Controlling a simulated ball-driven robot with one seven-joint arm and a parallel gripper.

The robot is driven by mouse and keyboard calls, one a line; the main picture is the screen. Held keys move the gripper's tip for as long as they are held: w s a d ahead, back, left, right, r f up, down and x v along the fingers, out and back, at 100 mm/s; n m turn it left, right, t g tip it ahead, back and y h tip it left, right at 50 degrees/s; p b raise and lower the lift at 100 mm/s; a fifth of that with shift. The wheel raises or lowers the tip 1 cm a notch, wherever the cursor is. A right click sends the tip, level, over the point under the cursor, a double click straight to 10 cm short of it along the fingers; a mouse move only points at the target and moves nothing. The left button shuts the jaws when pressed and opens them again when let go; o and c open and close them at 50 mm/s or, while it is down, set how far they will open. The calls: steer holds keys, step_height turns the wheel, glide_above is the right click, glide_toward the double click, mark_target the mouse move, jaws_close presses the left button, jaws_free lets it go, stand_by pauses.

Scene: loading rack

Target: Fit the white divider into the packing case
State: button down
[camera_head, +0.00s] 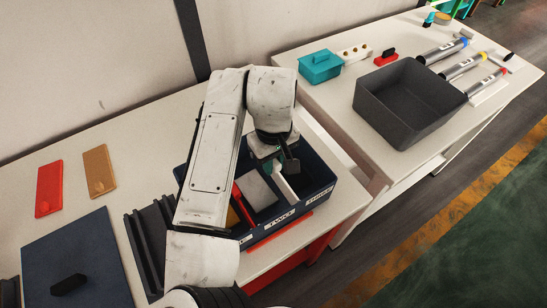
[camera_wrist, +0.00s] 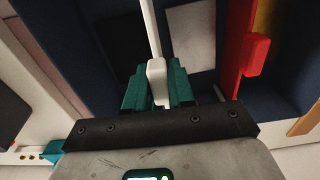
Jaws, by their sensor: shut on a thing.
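The packing case (camera_head: 316,193) is a dark blue open box with labels reading TWO and THREE on its front wall; it also shows in the wrist view (camera_wrist: 82,58). My gripper (camera_wrist: 157,88), with green fingers, is shut on the tab of the white divider (camera_wrist: 152,32). In the head view the white divider (camera_head: 286,187) stands inside the case's outline, between the TWO and THREE sections, below my gripper (camera_head: 275,158). Its lower edge is hidden, so I cannot tell whether it is seated. A red divider (camera_head: 243,204) stands across the case to the left.
A grey block (camera_head: 259,189) lies between the red and white dividers. Red (camera_head: 49,188) and tan (camera_head: 99,171) panels lie at the left, near a dark blue board (camera_head: 75,255). A grey bin (camera_head: 408,103) and teal box (camera_head: 320,66) stand on the other table.

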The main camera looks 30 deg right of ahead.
steer(key=shift+f, duration=0.2)
steer(key=c, duration=0.9)
jaws_free()
steer(key=shift+r, duration=0.1)
step_height(320, 180, up, 11)
steer(key=shift+f+b, duration=0.2)
steer(key=shift+b, duration=0.15)
